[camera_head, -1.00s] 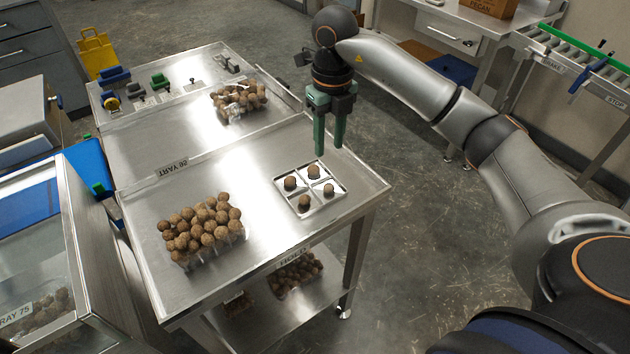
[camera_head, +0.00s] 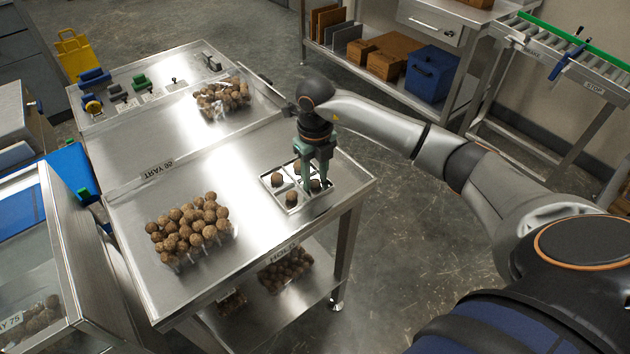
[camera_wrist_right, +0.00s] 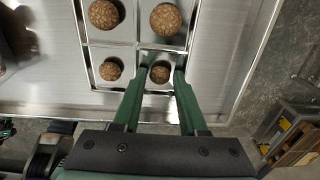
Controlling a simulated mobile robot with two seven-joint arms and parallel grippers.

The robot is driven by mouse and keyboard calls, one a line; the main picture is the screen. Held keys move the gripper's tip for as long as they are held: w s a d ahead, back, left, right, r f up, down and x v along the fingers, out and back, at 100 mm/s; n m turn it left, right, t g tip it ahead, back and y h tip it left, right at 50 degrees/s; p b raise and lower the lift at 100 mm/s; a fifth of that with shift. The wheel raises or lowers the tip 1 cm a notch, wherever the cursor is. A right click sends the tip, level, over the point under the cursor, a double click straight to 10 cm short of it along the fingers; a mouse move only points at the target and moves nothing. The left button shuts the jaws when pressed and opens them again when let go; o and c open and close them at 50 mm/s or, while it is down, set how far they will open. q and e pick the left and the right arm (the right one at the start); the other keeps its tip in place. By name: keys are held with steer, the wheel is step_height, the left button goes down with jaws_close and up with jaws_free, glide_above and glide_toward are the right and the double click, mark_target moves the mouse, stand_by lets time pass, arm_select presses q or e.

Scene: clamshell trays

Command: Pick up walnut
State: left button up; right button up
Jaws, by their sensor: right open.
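A square tray with four compartments (camera_head: 268,181) sits near the right edge of the steel table, with one walnut in each compartment. My right gripper (camera_head: 314,188) is open and lowered over the tray, its fingers pointing down at the right-hand compartment. In the right wrist view the green fingers (camera_wrist_right: 160,72) stand on either side of one walnut (camera_wrist_right: 160,74), with gaps visible beside it. The other walnuts show there too, such as one at upper right (camera_wrist_right: 166,19) and one at lower left (camera_wrist_right: 111,69). My left gripper is not in view.
A clear clamshell heaped with walnuts (camera_head: 190,228) stands to the left on the same table (camera_head: 245,170), and another (camera_head: 222,98) stands farther back. More walnut containers (camera_head: 287,272) sit on the lower shelf. Bare steel lies between the heap and the tray.

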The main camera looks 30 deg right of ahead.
jaws_close()
stand_by(0.3)
steer(key=shift+r, duration=0.1)
stand_by(0.4)
